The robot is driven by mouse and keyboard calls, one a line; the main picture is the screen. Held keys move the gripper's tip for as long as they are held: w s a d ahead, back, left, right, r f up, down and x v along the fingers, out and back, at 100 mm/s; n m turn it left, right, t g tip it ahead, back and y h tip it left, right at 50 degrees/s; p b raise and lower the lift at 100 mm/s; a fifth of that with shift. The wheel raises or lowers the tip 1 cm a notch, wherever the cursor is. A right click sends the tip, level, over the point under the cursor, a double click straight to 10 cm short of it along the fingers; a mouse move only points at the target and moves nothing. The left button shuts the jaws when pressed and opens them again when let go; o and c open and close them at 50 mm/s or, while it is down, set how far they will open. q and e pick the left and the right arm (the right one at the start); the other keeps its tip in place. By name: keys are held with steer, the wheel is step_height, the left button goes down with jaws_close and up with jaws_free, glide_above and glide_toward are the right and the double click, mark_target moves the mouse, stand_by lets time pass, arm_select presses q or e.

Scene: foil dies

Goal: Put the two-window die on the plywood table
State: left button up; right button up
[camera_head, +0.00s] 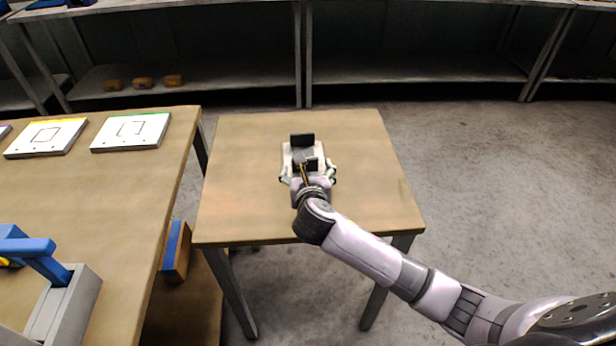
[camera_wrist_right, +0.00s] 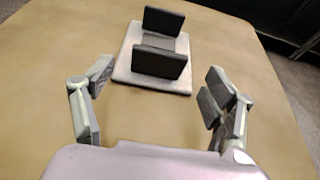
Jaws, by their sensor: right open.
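A small plywood-coloured table (camera_head: 250,205) stands in the middle. On it lies a white plate (camera_head: 289,157) with two dark upright pieces and a grey part between them; the plate also shows in the right wrist view (camera_wrist_right: 124,67). I cannot tell whether this is a die. My right gripper (camera_head: 308,176) is open just on the near side of it; in the wrist view its fingers (camera_wrist_right: 158,88) are spread apart with bare tabletop between them. White slabs with a green edge (camera_head: 131,132) and a yellow edge (camera_head: 46,138) lie on the left table, each with a square outline; no two-window marking is readable.
The left table (camera_head: 110,215) carries a grey device with a blue lever (camera_head: 62,300) at its near end. A blue and brown block (camera_head: 176,252) sits below, between the tables. Dark shelving (camera_head: 420,70) runs along the back. Floor at the right is clear.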

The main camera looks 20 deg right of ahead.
steer(key=shift+v, duration=2.65)
steer(key=shift+s+f, duration=0.1)
